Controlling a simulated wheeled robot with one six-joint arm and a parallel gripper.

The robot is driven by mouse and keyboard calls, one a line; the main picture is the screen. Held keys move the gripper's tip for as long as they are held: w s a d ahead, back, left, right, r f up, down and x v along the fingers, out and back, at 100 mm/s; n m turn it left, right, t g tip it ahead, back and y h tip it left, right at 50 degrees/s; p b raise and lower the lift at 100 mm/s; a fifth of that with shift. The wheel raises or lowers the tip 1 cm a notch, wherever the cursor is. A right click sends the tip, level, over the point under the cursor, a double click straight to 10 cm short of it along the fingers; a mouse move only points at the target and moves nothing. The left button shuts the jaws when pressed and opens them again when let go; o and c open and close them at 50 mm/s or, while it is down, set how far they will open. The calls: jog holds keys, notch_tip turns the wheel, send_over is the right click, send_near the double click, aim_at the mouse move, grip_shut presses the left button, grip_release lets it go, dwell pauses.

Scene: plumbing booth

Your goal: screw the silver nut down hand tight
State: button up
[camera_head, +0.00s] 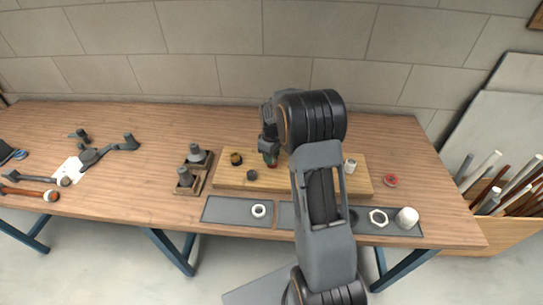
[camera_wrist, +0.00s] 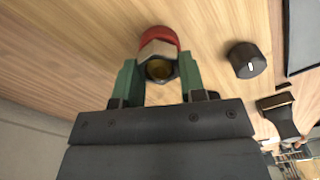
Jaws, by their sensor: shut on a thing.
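The silver nut (camera_wrist: 157,48) is a hex nut seen close up in the wrist view, with a brass-coloured centre inside it. It sits against a red part (camera_wrist: 160,34) over the wooden board (camera_wrist: 75,45). The green fingers of my gripper (camera_wrist: 160,75) are on both sides of the nut and shut on it.
On the board a brass fitting (camera_head: 236,158) and a dark knob (camera_head: 252,174) stand left of my gripper; a pale fitting (camera_head: 349,166) stands right.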

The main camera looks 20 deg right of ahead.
jog(key=m, duration=0.6)
jog(key=shift+d+f, duration=0.1)
jog(key=m, duration=0.6)
jog(key=shift+d+f+b, duration=0.1)
jog(key=shift+d+b, duration=0.05)
jog(key=shift+b, duration=0.2)
jog(key=o, duration=1.6)
jog(key=shift+r, duration=0.2)
jog(key=shift+r+p, duration=1.65)
jog(key=shift+r, duration=0.7)
